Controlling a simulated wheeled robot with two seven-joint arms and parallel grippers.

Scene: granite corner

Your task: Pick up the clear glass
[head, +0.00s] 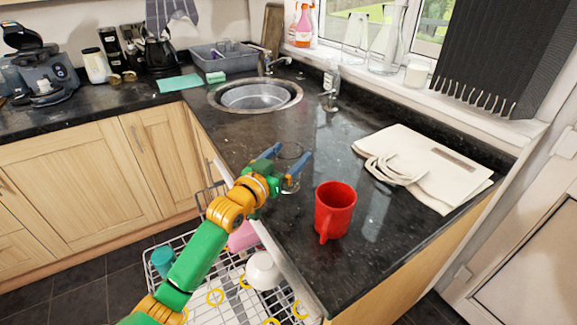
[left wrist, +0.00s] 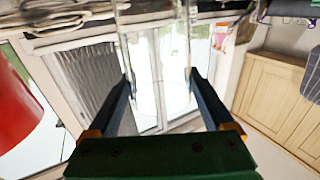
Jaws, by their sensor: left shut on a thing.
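The clear glass (head: 291,151) is over the dark granite counter (head: 330,133), left of and behind the red mug (head: 335,209). My left gripper (head: 287,160) is shut on it, with one blue finger on each side. In the left wrist view, the glass (left wrist: 157,65) stands between the two fingers (left wrist: 160,92), and the room shows through its wall. I cannot tell whether its base touches the counter. Part of the glass is hidden by the gripper in the head view. My right gripper is not in view.
A folded cream cloth bag (head: 430,170) lies at the right. An open dishwasher rack (head: 210,293) is below the counter's left edge. Glass vessels (head: 386,45) stand on the windowsill.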

